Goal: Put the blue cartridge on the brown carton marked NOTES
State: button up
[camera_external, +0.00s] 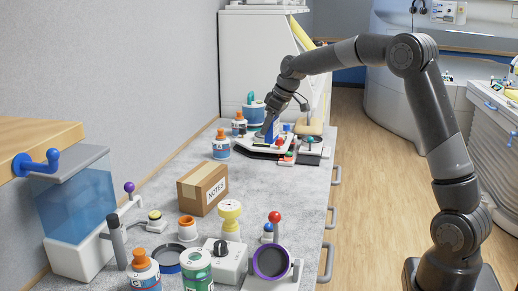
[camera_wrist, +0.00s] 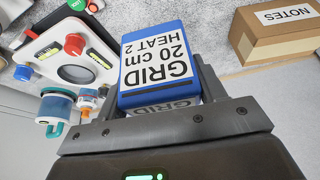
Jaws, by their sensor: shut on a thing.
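My gripper (camera_wrist: 160,84) is shut on the blue cartridge (camera_wrist: 156,60), whose white label reads GRID 20 cm HEAT 2. The label shows upside down in the wrist view, and the cartridge sits between both fingers. In the external view my gripper (camera_external: 267,124) is at the far end of the counter, over the white device, with a bit of blue beside it. The brown carton marked NOTES (camera_external: 203,188) stands closed on the counter, nearer the external camera and apart from my gripper. The carton also shows at the upper right of the wrist view (camera_wrist: 272,42).
The white device (camera_wrist: 62,52) with coloured knobs is beside the cartridge in the wrist view. Bottles (camera_external: 221,146) and a blue pot (camera_external: 253,112) stand near my gripper. A yellow-topped gauge (camera_external: 230,212) and several jars crowd the near counter. Bare counter (camera_external: 262,178) lies right of the carton.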

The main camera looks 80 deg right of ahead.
jog(key=w+a+r+n, duration=0.1)
jog(key=w+a+r, duration=0.25)
jog(key=a, duration=0.35)
jog(key=w+a+r, duration=0.2)
jog(key=a+r, duration=0.2)
jog(key=a, duration=0.3)
send_over(210, 175)
notch_tip(210, 175, down, 7)
jog(key=shift+d+f+y, duration=0.15)
jog(key=shift+f+y, duration=0.15)
jog(key=shift+f, duration=1.45)
jog(key=shift+f, duration=0.15)
jog(key=o, duration=1)
